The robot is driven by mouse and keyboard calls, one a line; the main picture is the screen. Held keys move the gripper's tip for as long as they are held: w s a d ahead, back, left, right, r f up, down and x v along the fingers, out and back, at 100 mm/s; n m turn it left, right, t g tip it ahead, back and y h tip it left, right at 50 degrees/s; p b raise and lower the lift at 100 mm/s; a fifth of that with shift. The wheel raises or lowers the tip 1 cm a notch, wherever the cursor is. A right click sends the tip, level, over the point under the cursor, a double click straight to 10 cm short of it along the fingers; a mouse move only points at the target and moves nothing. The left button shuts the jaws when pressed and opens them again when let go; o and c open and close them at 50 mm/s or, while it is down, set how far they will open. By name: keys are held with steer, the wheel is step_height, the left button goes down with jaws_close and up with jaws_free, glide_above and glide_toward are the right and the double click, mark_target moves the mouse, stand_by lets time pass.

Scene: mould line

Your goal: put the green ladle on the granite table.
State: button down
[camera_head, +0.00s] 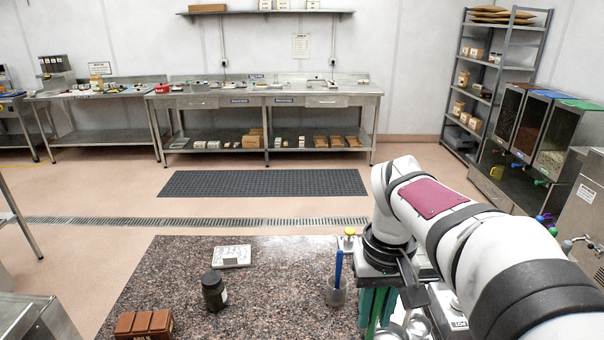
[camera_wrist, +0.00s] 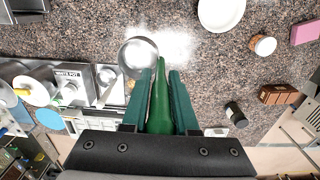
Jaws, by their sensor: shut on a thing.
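The green ladle (camera_wrist: 158,108) has a green handle that lies between the teal fingers of my gripper (camera_wrist: 160,85) in the wrist view. A round steel bowl (camera_wrist: 138,52) shows at the handle's far end and seems to belong to the ladle. My gripper (camera_head: 378,305) is shut on the handle, at the right part of the granite table (camera_head: 270,300) in the head view. The speckled table top also shows in the wrist view (camera_wrist: 185,70). The ladle's lower end is hard to make out in the head view, and I cannot tell its height above the table.
A dark jar (camera_head: 214,292), a brown box (camera_head: 145,323), a pale plate-like block (camera_head: 232,256) and a cup (camera_head: 336,296) holding a blue-handled tool stand on the table. A white dish (camera_wrist: 221,12) and a waste pot (camera_wrist: 70,85) show in the wrist view. Bare granite lies between them.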

steer(key=shift+w+a+r, duration=0.2)
steer(key=shift+a+r, duration=0.1)
steer(key=shift+a, duration=0.2)
steer(key=shift+w+a+r, duration=0.15)
steer(key=shift+a+r, duration=0.1)
steer(key=shift+a, duration=0.25)
steer(key=s+d+f, duration=1.1)
steer(key=s+d, duration=0.1)
steer(key=d, duration=0.2)
steer(key=w+a+f, duration=0.7)
steer(key=a+f, duration=0.1)
steer(key=f, duration=0.2)
steer(key=shift+w+a+f, duration=0.25)
steer(key=shift+a, duration=0.05)
